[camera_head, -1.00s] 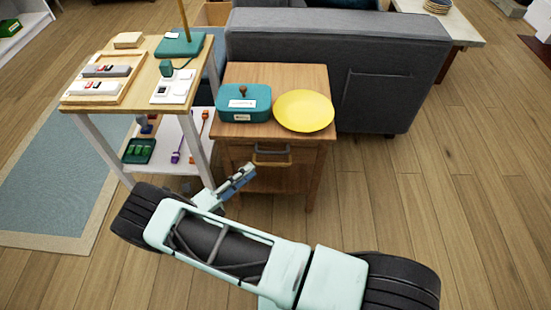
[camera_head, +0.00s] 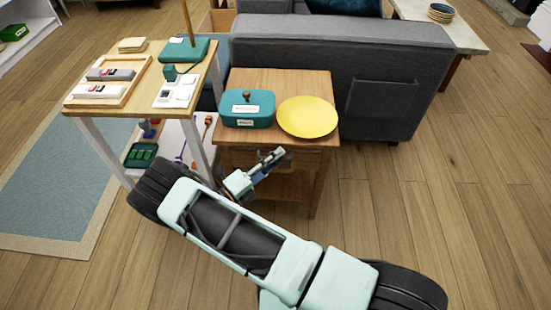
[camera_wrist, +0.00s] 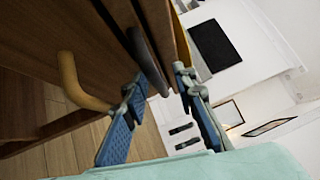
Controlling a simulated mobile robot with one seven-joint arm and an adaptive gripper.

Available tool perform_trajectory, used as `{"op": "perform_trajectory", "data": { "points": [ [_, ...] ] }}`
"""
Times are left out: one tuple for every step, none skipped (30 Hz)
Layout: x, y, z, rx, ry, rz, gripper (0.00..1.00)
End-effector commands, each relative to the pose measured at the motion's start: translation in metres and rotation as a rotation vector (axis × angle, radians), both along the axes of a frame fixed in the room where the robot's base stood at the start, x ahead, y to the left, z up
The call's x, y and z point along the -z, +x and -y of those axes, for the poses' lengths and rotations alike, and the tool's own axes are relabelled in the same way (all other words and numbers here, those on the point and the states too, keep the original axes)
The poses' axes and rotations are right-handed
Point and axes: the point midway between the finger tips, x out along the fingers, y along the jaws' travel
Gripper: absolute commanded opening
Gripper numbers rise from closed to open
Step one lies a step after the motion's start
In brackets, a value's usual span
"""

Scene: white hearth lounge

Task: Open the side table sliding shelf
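The wooden side table (camera_head: 232,78) stands left of centre in the head view, with its front towards me. In the wrist view its front carries a dark grey bar handle (camera_wrist: 146,52) near the top edge and a tan curved handle (camera_wrist: 78,85) below it. My gripper (camera_head: 277,156) is at the table's upper front in the head view and hides the handles there. In the wrist view my gripper (camera_wrist: 160,78) is open, its blue-padded fingers on either side of the grey handle's near end. I cannot tell whether they touch it. The front looks closed.
A teal box (camera_head: 247,108) and a yellow plate (camera_head: 307,117) sit on the tabletop. A tall shelf unit (camera_head: 208,75) with several small items stands close on the left. A grey sofa (camera_head: 340,50) is behind. The floor at right is clear.

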Motion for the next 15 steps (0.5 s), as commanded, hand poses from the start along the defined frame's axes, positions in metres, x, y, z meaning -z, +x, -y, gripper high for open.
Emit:
{"op": "perform_trajectory", "data": {
  "points": [
    [-0.0001,0.0,-0.0001,0.0,0.0,0.0,0.25],
    [-0.0001,0.0,-0.0001,0.0,0.0,0.0,0.25],
    [-0.0001,-0.0001,-0.0002,0.0,0.0,0.0,0.22],
    [-0.0001,-0.0001,-0.0002,0.0,0.0,0.0,0.19],
    [-0.0001,-0.0001,-0.0002,0.0,0.0,0.0,0.15],
    [-0.0001,-0.0001,-0.0003,0.0,0.0,0.0,0.11],
    [-0.0001,-0.0001,-0.0003,0.0,0.0,0.0,0.08],
    [-0.0001,-0.0001,-0.0003,0.0,0.0,0.0,0.04],
    [-0.0001,-0.0001,-0.0004,0.0,0.0,0.0,0.0],
    [-0.0001,-0.0001,-0.0004,0.0,0.0,0.0,0.0],
    [-0.0001,-0.0001,-0.0004,0.0,0.0,0.0,0.0],
    [-0.0001,-0.0001,-0.0004,0.0,0.0,0.0,0.0],
    [-0.0002,-0.0002,-0.0004,0.0,0.0,0.0,0.0],
    [-0.0002,-0.0002,-0.0004,0.0,0.0,0.0,0.0],
    [-0.0002,-0.0002,-0.0004,0.0,0.0,0.0,0.0]
  ]
}}
